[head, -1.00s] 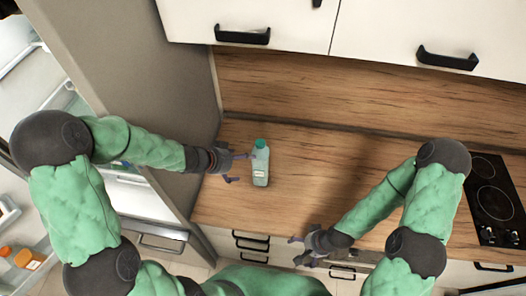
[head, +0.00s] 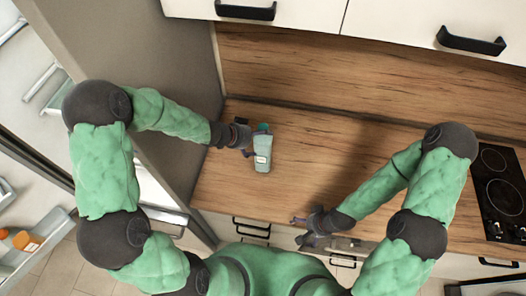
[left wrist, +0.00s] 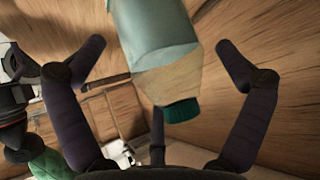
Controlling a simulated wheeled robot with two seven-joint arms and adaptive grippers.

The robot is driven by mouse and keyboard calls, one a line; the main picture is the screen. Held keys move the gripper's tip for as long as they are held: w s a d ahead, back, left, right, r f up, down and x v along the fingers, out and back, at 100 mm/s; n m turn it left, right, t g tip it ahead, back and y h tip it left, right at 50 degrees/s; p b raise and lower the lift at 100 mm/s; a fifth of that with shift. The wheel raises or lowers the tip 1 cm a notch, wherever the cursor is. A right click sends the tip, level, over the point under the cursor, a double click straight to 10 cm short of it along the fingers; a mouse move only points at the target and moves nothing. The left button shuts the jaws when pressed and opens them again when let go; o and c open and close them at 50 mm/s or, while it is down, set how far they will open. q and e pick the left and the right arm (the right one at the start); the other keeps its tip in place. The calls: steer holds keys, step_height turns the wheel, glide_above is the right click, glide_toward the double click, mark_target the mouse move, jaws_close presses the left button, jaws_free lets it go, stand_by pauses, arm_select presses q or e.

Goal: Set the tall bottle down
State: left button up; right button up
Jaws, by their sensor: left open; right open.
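The tall bottle (head: 262,158) is pale green and see-through, with a darker green cap and a white label. It appears to stand on the wooden counter near the fridge side. My left gripper (head: 250,146) is at the bottle's upper left side. In the left wrist view, the bottle (left wrist: 155,35) shows between the spread fingers of my left gripper (left wrist: 160,50), with a gap on both sides. Its cap is toward the palm, and its base is out of frame. My right gripper (head: 304,229) is open and empty by the counter's front edge.
The wooden counter (head: 320,150) is clear to the right of the bottle. A black hob (head: 498,190) is at the far right. Cupboards hang above.

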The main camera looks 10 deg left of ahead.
arm_select(q)
steer(key=shift+x, duration=1.5)
steer(key=shift+a, duration=0.1)
steer(key=shift+c, duration=0.6)
steer(key=c, duration=1.3)
steer(key=shift+w+r, duration=0.1)
steer(key=shift+r, duration=0.05)
steer(key=shift+r, duration=0.1)
